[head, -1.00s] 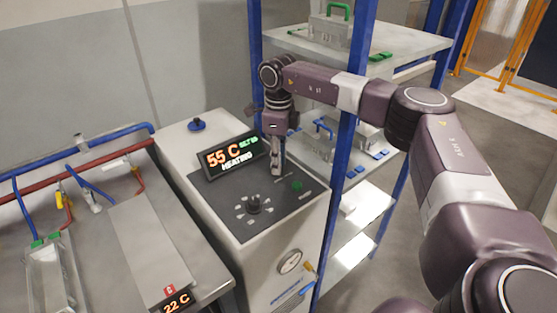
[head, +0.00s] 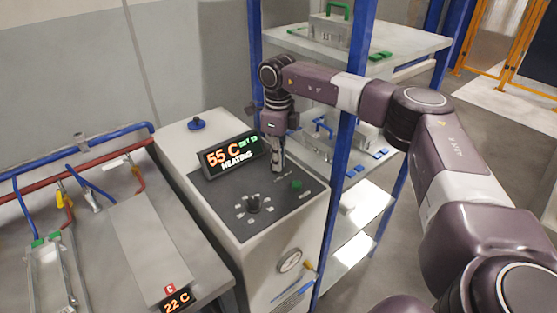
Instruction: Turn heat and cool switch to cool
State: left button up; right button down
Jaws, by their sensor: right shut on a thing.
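The heating and cooling unit stands in the middle with a dark control panel (head: 238,212) on top. Its display (head: 234,155) reads 55 C and HEATING. My right gripper (head: 278,168) points down at the back right of the panel, behind a green button (head: 296,184). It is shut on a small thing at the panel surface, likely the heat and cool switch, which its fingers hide. A black round knob (head: 253,203) with marks around it sits at the front of the panel, apart from the gripper. My left gripper is not in view.
A blue cap (head: 196,124) sits on the unit's back corner. A shelf with blue posts (head: 342,165) stands close to the right, beside my arm. Left is a bench with blue and red pipes (head: 85,140) and a 22 C display (head: 177,301). A gauge (head: 290,261) is on the unit's front.

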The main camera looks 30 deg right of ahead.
jog(key=m+p, duration=0.1)
jog(key=m, duration=0.2)
jog(key=shift+a+r, duration=0.1)
jog(key=m+p, duration=0.1)
jog(key=m, duration=0.2)
jog(key=shift+a+m, duration=0.15)
jog(key=shift+m, duration=0.25)
jog(key=m+p, duration=0.1)
jog(key=m, duration=0.5)
jog(key=shift+w+a, duration=0.1)
jog(key=shift+a, duration=0.05)
jog(key=shift+m, duration=0.3)
jog(key=c, duration=2.1)
grip_release()
notch_tip(320, 180, up, 12)
